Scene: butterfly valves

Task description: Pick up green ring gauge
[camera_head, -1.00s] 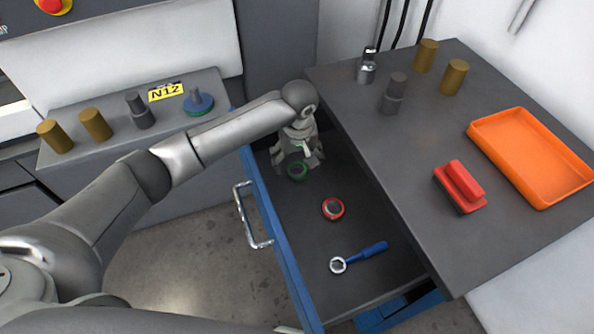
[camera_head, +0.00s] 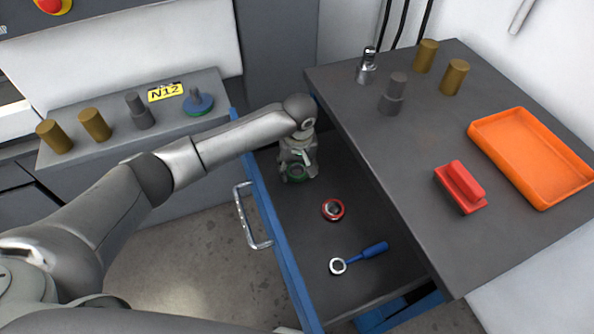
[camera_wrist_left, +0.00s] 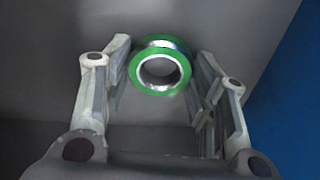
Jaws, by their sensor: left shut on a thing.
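The green ring gauge (camera_head: 295,179) is at the far end of the open drawer in the head view, under my left gripper (camera_head: 297,171). In the left wrist view the ring gauge (camera_wrist_left: 137,70) shows a green rim and a bright metal bore, between the fingers of my left gripper (camera_wrist_left: 162,62). The left gripper is shut on the ring gauge. In the head view the fingers hide part of the ring. Whether it touches the drawer floor is hard to tell. My right gripper is not in view.
In the drawer (camera_head: 277,212) lie a red ring gauge (camera_head: 333,216) and a blue-handled ring tool (camera_head: 372,250). The worktop (camera_head: 420,160) to the right bears an orange tray (camera_head: 545,165), a red block (camera_head: 460,188) and several cylinders. A blue-green gauge (camera_head: 198,103) stands on the left cabinet.

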